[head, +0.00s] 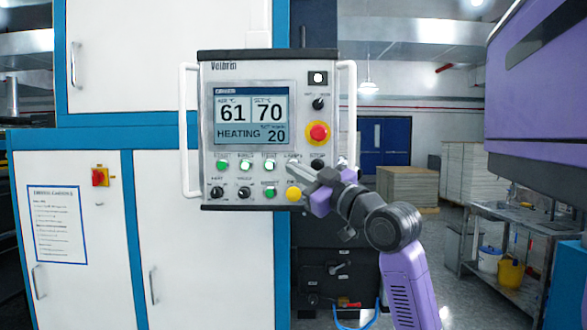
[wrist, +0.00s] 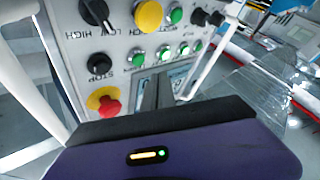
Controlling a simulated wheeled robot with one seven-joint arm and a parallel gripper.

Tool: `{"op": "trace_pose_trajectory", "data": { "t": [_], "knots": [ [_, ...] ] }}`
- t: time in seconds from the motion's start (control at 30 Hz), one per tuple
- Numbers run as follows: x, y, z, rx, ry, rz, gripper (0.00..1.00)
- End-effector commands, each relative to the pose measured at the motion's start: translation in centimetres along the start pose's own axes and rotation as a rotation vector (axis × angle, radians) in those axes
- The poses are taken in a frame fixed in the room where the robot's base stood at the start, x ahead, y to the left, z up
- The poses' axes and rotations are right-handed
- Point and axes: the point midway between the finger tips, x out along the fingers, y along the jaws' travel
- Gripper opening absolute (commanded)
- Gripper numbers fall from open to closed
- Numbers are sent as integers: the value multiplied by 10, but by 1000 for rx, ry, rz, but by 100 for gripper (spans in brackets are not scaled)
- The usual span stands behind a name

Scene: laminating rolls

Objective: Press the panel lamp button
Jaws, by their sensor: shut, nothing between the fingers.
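The control panel (head: 207,120) faces me, with lit green buttons (head: 246,165) in a row under its screen. Below them are dark knobs, another green button (head: 269,191) and a yellow button (head: 293,194). The small labels are too blurred to tell surely which is the lamp button. My gripper (head: 291,166) is shut and empty, with its tips at the right end of the green row, covering part of it. In the wrist view, the panel is upside down; the fingers (wrist: 157,92) are close to a green button (wrist: 138,58). I cannot tell whether they touch the panel.
A red stop button (head: 317,132) on a yellow base is above my gripper; it also shows in the wrist view (wrist: 107,103). White handles (head: 187,130) flank the panel. A metal bench (head: 500,215) stands at the right.

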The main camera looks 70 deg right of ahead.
Motion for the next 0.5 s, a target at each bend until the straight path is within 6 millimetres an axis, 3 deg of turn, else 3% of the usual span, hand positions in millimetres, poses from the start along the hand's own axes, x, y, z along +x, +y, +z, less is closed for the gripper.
{"op": "trace_pose_trajectory", "data": {
  "t": [0.5],
  "knots": [
    [15, 10, 11, 1, 1, 0, 0]
  ]
}}
